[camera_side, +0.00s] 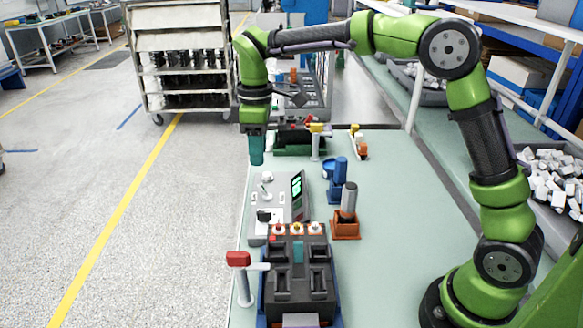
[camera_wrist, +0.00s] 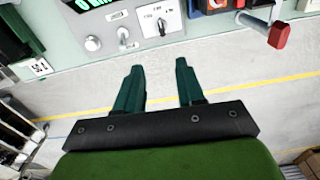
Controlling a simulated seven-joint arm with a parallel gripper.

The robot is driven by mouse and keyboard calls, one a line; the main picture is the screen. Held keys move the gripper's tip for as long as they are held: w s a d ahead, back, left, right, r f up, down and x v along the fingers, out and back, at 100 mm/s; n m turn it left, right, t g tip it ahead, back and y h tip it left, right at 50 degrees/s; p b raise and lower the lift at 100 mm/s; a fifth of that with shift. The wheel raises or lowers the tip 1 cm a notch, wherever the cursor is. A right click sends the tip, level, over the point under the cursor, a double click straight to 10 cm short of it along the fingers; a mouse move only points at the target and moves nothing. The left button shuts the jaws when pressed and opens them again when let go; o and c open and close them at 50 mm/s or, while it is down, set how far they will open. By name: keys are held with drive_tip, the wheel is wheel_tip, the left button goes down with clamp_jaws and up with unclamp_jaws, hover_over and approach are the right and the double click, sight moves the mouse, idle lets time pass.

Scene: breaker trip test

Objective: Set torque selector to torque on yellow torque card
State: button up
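A grey instrument box (camera_side: 283,206) with a green-lit screen (camera_side: 297,196) sits near the left edge of the bench. In the wrist view, a dial with a dark pointer knob on a white plate (camera_wrist: 160,20), likely the torque selector, is at the top centre. A round silver knob (camera_wrist: 93,44) is left of it. My gripper (camera_wrist: 158,66) is open and empty, fingers apart, with the floor behind them. In the side view, my gripper (camera_side: 257,162) points down beyond the box, touching nothing. I cannot make out a yellow torque card.
A dark breaker fixture (camera_side: 299,270) stands in front of the box. A red-topped post (camera_side: 239,260) stands at its left. A blue holder (camera_side: 338,172) and an orange-based holder (camera_side: 346,225) stand right of the box. Yellow-topped tools are farther back. The bench's right middle is clear.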

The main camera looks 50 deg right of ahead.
sight(264, 212)
drive_tip(key=shift+n, duration=0.3)
drive_tip(key=f, duration=1.6)
drive_tip(key=shift+s+f, duration=0.25)
drive_tip(key=shift+f, duration=0.15)
clamp_jaws()
